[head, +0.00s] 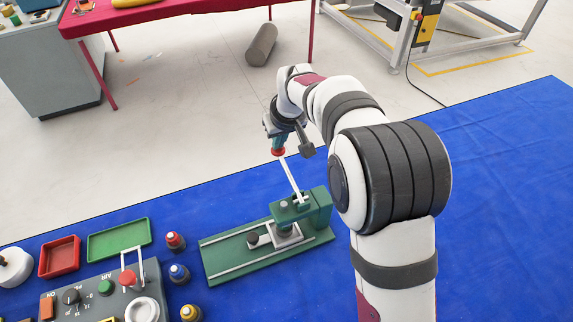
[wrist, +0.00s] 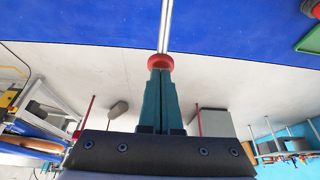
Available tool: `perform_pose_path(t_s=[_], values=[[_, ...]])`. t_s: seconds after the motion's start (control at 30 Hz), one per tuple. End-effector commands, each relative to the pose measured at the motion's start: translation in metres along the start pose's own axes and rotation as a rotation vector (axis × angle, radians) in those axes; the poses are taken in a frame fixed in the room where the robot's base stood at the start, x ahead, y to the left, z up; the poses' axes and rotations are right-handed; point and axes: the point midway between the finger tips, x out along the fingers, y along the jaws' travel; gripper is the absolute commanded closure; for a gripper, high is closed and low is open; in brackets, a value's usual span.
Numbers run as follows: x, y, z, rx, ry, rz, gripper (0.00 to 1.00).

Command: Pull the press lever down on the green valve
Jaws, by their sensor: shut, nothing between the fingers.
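The green press or valve (head: 317,207) stands on a long green base (head: 222,258) on the blue mat. Its silver press lever (head: 291,180) rises steeply, leaning left and away, and ends in a red knob (head: 278,152). My gripper (head: 277,145) is at the knob, above the press, with nothing held. In the wrist view, my teal fingers (wrist: 160,74) are together, their tips right against or just behind the red knob (wrist: 160,62). The silver lever (wrist: 166,25) runs on beyond it. I cannot tell whether the fingertips touch the knob.
A grey control panel (head: 96,298), a red tray (head: 60,257), a green tray (head: 119,240) and small red-, blue- and yellow-topped pieces lie left of the press. The blue mat (head: 500,200) is clear at right. A red table (head: 150,16) stands behind.

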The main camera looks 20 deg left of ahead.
Motion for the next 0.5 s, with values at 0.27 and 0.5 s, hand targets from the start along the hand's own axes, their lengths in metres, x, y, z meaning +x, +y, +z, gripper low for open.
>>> perform_pose_path(t_s=[0.27, 0.5], values=[[0.0053, -0.0001, 0.0028, 0.001, -0.002, -0.001, 1.00], [0.0098, -0.0002, 0.0046, 0.001, -0.001, -0.001, 1.00]])
